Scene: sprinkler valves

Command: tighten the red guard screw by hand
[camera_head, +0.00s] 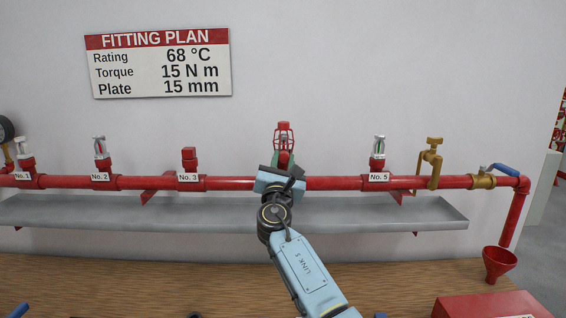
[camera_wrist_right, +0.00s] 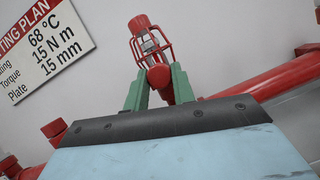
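The red guard (camera_head: 284,133) is a wire cage around the sprinkler head at the fourth place on the red pipe. It also shows in the right wrist view (camera_wrist_right: 150,42). The red guard screw (camera_wrist_right: 159,77) shows there as a round end at the bottom of the cage. My right gripper (camera_wrist_right: 160,72) has its two green fingertips on either side of the screw, with no clear gap. It appears shut on it. In the head view my right gripper (camera_head: 283,163) covers the fitting below the cage, and the screw is hidden. My left gripper is not in view.
A grey trough (camera_head: 400,212) runs below. A red funnel (camera_head: 498,263) and red box (camera_head: 490,307) are at right. The wooden bench (camera_head: 150,285) is mostly clear.

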